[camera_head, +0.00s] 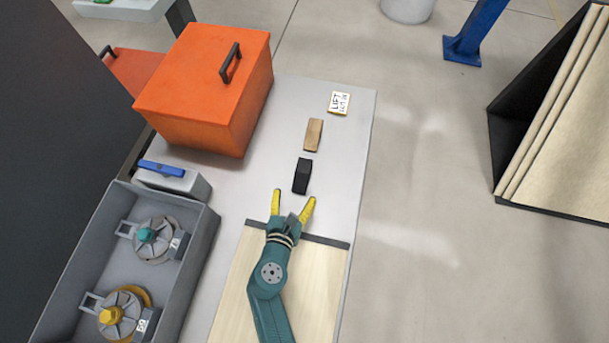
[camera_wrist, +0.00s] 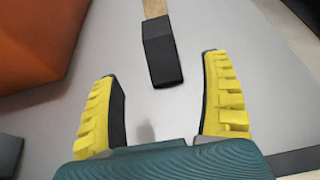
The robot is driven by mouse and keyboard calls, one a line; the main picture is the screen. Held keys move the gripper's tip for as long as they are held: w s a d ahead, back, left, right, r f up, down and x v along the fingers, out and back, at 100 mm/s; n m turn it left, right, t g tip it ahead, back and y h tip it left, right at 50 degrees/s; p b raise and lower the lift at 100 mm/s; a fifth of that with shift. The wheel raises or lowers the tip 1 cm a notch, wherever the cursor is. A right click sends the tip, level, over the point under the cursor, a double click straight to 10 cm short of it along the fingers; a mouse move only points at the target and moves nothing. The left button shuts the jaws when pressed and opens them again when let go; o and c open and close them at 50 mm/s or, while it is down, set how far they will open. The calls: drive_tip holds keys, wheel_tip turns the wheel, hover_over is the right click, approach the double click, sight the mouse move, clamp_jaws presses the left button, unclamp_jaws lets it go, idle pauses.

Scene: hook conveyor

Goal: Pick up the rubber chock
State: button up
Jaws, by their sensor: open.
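The rubber chock (camera_head: 302,176) is a small black block on the light grey bench top. It also shows in the wrist view (camera_wrist: 162,52), just beyond the fingertips and roughly between their lines. My gripper (camera_head: 293,200) has yellow ribbed fingers spread apart. In the wrist view my gripper (camera_wrist: 162,64) is open with nothing between its fingers. The chock appears apart from both fingers.
A wooden block (camera_head: 313,135) lies just behind the chock, and a lettered card (camera_head: 339,103) lies farther back. An orange box (camera_head: 205,90) stands to the left. A grey tray (camera_head: 70,235) with weights is at left. The bench right of the chock is clear.

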sight(301, 176)
drive_tip(key=b+x, duration=0.1)
drive_tip(key=x, duration=0.5)
drive_tip(key=shift+s, duration=0.1)
drive_tip(key=b+x, duration=0.1)
drive_tip(key=x, duration=0.1)
drive_tip(key=b+x, duration=0.1)
drive_tip(key=x, duration=0.3)
drive_tip(key=shift+r+b, duration=0.35)
drive_tip(key=shift+b, duration=0.05)
drive_tip(key=c, duration=1.3)
